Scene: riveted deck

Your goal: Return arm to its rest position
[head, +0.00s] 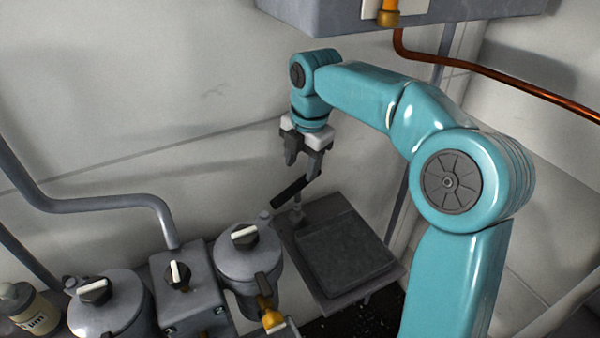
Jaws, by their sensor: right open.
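My right arm, teal, comes in from the right and bends over at the top, with its gripper (303,164) hanging down near the middle of the picture. The gripper is open, with nothing seen between its dark fingers. Just below it is a black lever handle (289,190), tilted up to the right, beside a grey flat-topped panel (345,252). One fingertip appears very close to the handle's upper end; I cannot tell whether they touch. My left gripper is not in view.
At lower left stand a round grey housing (112,307), a grey switch box (187,290) and another round housing (248,262), each with a white-marked knob. A labelled bottle (30,310) stands far left. A grey overhead box (330,14) and copper pipe (500,76) are above.

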